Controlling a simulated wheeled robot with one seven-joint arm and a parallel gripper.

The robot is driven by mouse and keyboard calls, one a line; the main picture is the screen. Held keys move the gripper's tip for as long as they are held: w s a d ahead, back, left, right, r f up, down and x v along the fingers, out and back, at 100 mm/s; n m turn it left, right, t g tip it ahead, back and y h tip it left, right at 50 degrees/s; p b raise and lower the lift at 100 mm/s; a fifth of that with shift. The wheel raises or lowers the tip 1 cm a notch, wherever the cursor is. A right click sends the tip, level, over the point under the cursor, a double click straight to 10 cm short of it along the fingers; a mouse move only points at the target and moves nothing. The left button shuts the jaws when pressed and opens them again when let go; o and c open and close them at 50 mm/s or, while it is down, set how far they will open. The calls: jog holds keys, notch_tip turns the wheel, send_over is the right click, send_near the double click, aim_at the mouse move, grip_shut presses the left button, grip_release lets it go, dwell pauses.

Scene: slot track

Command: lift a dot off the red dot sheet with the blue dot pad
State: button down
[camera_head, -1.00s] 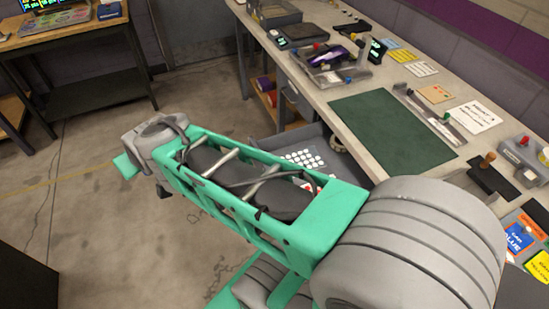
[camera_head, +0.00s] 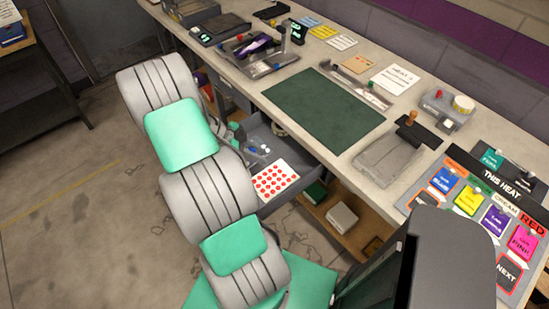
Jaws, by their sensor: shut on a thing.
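The red dot sheet (camera_head: 275,180), white with rows of red dots, lies in the open grey drawer below the bench. Its left edge is close to my arm in the picture. Small teal parts of my gripper (camera_head: 237,134) show in the drawer past my arm, behind and left of the sheet. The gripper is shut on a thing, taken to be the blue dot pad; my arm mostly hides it. Small blue and white spots (camera_head: 260,149) show beside the gripper, too small to make out. The gripper appears apart from the red dot sheet.
The drawer (camera_head: 305,165) stands out from the bench, with its rim around the sheet. A green mat (camera_head: 325,110) lies on the bench above. A shelf (camera_head: 345,228) with boxes is below.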

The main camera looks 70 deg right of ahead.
jog(key=shift+s+d+f+m+g+y+b, duration=0.15)
jog(key=shift+s+f+m+y+b, duration=0.4)
jog(key=shift+s+f, duration=0.6)
jog(key=shift+s+a+f+m+g+y+b, duration=0.1)
jog(key=shift+s+f+m+y+b, duration=0.25)
jog(key=shift+s+f+m, duration=0.75)
jog(key=shift+s+d+f+m+g+y+b, duration=0.25)
jog(key=shift+s+f+y, duration=0.4)
jog(key=shift+f, duration=0.9)
jog(key=shift+s+a, duration=0.1)
jog(key=shift+a, duration=0.1)
jog(key=shift+f+b, duration=0.65)
jog(key=shift+b, duration=0.25)
jog(key=shift+r, duration=0.1)
notch_tip(320, 180, up, 7)
jog(key=p, duration=0.3)
jog(key=shift+p, duration=0.3)
